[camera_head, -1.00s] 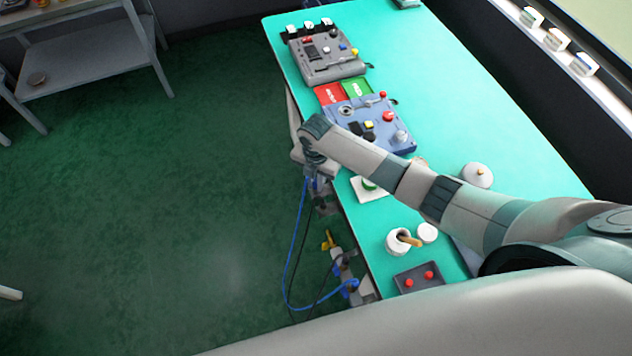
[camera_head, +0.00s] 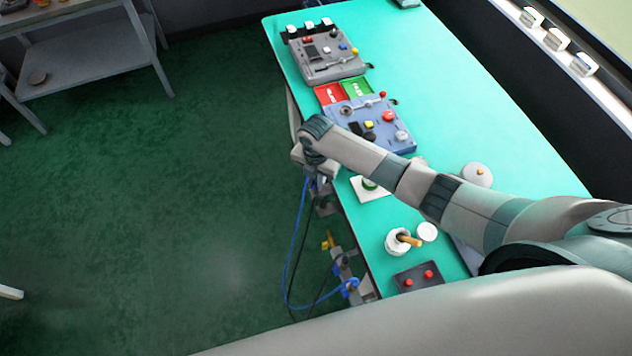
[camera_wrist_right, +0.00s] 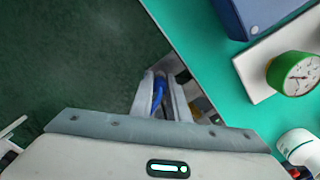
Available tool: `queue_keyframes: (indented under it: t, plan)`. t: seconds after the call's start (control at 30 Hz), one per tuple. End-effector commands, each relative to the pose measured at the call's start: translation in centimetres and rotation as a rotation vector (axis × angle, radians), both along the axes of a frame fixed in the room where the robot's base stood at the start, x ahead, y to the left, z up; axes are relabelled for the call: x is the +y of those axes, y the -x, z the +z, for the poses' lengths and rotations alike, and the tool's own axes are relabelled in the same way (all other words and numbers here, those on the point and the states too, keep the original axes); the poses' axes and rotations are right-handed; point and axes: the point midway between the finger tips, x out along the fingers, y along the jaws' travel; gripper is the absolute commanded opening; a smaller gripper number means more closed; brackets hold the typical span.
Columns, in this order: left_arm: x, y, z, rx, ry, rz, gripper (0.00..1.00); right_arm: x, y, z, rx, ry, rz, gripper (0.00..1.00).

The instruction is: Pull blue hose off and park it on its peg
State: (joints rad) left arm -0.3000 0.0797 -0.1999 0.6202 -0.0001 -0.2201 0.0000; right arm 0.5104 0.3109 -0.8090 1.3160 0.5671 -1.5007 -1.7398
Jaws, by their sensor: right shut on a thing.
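The blue hose (camera_head: 292,250) hangs in a loop beside the bench's left edge in the head view. Its lower end meets a valve assembly (camera_head: 345,268) with a yellow handle and blue parts; its upper end rises to my right gripper (camera_head: 316,184). In the right wrist view my right gripper (camera_wrist_right: 166,97) is shut on the blue hose (camera_wrist_right: 158,90), which shows between the fingers. A grey fitting (camera_head: 326,206) sits just below the gripper at the bench side. Whether the hose end touches it is hidden. I cannot make out the peg. My left gripper is not in view.
A black cable runs near the hose. The turquoise bench (camera_head: 470,110) carries a blue-grey panel (camera_head: 350,128), a green-rimmed gauge (camera_wrist_right: 292,74), a white pot (camera_head: 398,241) and a dark box with red buttons (camera_head: 418,278). The floor left of the bench is clear.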

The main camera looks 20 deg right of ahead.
Motion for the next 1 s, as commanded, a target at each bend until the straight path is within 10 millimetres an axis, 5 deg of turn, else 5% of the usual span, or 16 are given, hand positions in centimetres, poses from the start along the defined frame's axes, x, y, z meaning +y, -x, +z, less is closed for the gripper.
queue_keyframes:
  t: [0.47,0.5,0.6,1.0]
  plan:
    - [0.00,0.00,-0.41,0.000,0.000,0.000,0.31,0.02,-0.01,-0.59,0.000,0.000,0.000,0.00]
    - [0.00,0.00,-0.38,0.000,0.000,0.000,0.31,0.03,-0.01,-0.56,0.000,0.000,0.000,0.20]
    - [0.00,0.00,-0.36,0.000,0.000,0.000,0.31,0.02,-0.01,-0.55,0.000,0.000,0.000,0.37]
    - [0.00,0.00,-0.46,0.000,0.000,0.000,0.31,0.00,-0.03,-0.29,0.000,0.000,0.000,0.37]
